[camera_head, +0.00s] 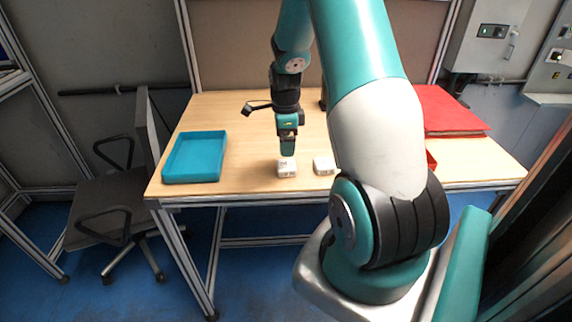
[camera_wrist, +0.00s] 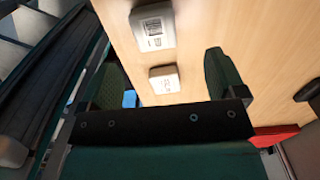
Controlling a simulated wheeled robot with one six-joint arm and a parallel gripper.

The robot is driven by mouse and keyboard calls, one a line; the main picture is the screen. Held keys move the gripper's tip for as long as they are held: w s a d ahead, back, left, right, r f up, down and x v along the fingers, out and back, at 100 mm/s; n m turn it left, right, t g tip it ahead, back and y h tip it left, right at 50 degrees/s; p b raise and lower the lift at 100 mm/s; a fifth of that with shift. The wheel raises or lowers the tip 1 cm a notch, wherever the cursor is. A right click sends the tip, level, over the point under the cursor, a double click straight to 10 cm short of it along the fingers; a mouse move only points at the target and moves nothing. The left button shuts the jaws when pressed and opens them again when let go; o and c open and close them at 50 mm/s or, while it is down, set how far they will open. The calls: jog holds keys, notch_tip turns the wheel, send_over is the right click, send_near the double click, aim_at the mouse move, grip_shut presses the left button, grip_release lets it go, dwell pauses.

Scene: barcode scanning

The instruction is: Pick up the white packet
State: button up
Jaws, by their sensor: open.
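Two small white packets with dark print lie on the wooden table. The left white packet (camera_head: 286,168) is directly below my gripper (camera_head: 288,149), close to its fingertips. The right white packet (camera_head: 324,165) lies a short way to its right, beside my arm link. In the wrist view, one packet (camera_wrist: 164,79) shows between the open fingers of my gripper (camera_wrist: 168,72), and another packet (camera_wrist: 153,26) lies farther up. My gripper points down, is open and holds nothing. Whether the fingertips touch the left packet cannot be told.
A blue tray (camera_head: 194,158) stands at the table's left end. A red flat object (camera_head: 448,111) lies at the right, partly behind my arm. A dark object (camera_wrist: 309,91) shows at the wrist view's right edge. The table (camera_head: 240,180) is bare between the tray and the packets.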

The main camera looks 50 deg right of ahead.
aim_at(286, 164)
notch_tip(286, 164, down, 3)
jog(key=shift+f, duration=0.1)
jog(key=shift+s+a+f+p, duration=0.15)
jog(key=shift+f+p, duration=0.5)
jog(key=shift+f, duration=0.65)
jog(key=shift+s+a+f+p, duration=0.15)
jog(key=shift+f+p, duration=0.5)
jog(key=shift+f, duration=0.65)
jog(key=c, duration=1.1)
jog(key=shift+r, duration=0.1)
